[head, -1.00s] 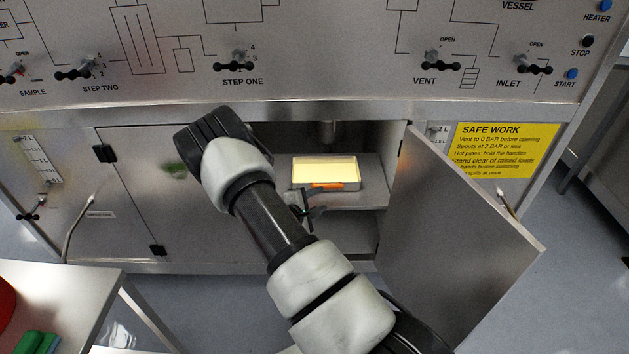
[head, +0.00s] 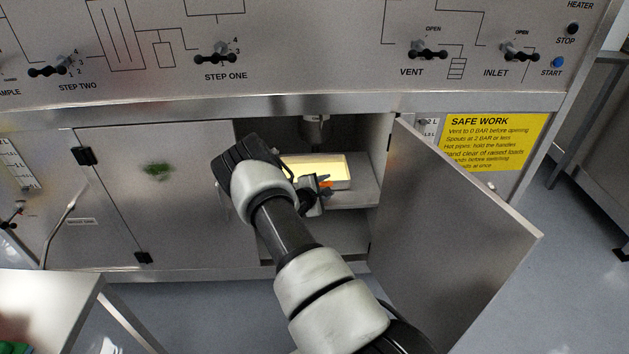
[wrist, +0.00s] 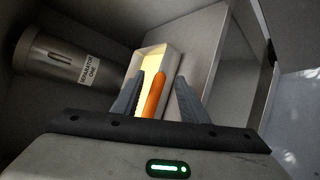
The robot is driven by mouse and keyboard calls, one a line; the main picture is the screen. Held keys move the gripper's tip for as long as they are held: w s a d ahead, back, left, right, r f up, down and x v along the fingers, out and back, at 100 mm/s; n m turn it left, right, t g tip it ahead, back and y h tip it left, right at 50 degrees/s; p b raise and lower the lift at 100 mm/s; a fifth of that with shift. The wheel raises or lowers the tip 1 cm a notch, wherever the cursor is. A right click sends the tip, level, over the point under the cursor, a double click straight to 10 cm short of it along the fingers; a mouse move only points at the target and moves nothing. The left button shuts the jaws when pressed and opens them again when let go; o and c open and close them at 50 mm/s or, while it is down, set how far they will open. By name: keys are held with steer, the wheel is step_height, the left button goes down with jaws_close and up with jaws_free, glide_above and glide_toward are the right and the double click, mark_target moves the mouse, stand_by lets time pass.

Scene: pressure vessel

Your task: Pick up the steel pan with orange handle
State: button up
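The steel pan (head: 349,172) sits on a shelf inside the open cabinet and holds something pale yellow. In the wrist view the pan (wrist: 173,62) lies ahead of my gripper, with its orange handle (wrist: 154,97) pointing toward me. My gripper (wrist: 159,78) is open, with one finger on each side of the handle and gaps showing between them. In the head view my gripper (head: 320,190) is at the pan's near side, and my arm and gripper hide part of the pan and most of the handle.
The cabinet door (head: 455,230) stands open at the right. A steel cylinder labelled separator one (wrist: 75,60) is left of the pan in the wrist view. The shelf (head: 360,192) is bare right of the pan. A white table (head: 45,295) is at lower left.

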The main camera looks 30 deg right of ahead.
steer(key=shift+x, duration=1.15)
jaws_close()
stand_by(0.5)
